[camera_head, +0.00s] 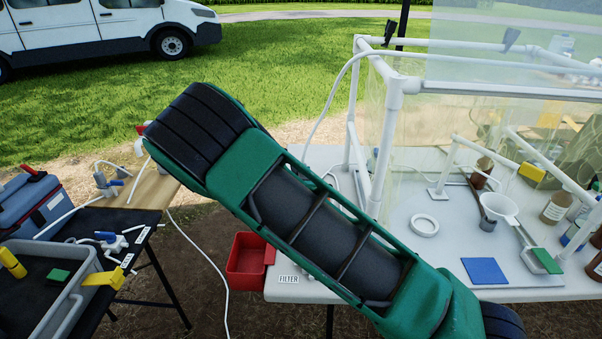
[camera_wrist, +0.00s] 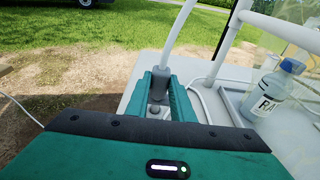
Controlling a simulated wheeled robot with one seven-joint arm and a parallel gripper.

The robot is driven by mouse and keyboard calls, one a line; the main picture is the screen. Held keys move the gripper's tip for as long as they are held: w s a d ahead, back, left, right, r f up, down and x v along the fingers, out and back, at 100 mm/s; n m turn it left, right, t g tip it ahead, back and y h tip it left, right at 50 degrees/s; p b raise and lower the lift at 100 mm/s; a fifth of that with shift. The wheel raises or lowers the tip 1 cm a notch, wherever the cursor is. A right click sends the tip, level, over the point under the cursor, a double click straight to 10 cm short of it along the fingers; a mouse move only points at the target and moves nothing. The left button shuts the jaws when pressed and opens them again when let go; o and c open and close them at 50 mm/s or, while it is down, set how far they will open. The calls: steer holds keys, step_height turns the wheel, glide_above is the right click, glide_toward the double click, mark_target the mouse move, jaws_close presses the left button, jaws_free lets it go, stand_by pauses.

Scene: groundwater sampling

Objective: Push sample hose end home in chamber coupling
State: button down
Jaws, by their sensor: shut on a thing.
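In the wrist view, my gripper (camera_wrist: 161,78) has its two green fingers closed around a grey hose end (camera_wrist: 158,88). The white sample hose (camera_wrist: 179,28) rises from it toward the top of the picture. A small round grey part shows below it between the fingers; I cannot tell whether this is the chamber coupling, or whether the hose end is seated. In the head view, my green and black arm hides the gripper and the hose end. A white hose (camera_head: 334,88) hangs there from the white pipe frame and goes down behind my arm.
The clear-walled white pipe enclosure (camera_head: 388,130) stands on the white table (camera_head: 390,262). A blue-capped bottle (camera_wrist: 268,92) is right of the gripper. A red bin (camera_head: 245,262) hangs near the table's left edge. A dark side table (camera_head: 120,240) holds a grey tray (camera_head: 75,295).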

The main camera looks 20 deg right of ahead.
steer(key=shift+f, duration=0.15)
steer(key=c, duration=1.5)
jaws_free()
steer(key=shift+o, duration=0.2)
steer(key=v, duration=1)
steer(key=shift+s, duration=0.3)
steer(key=shift+a, duration=0.1)
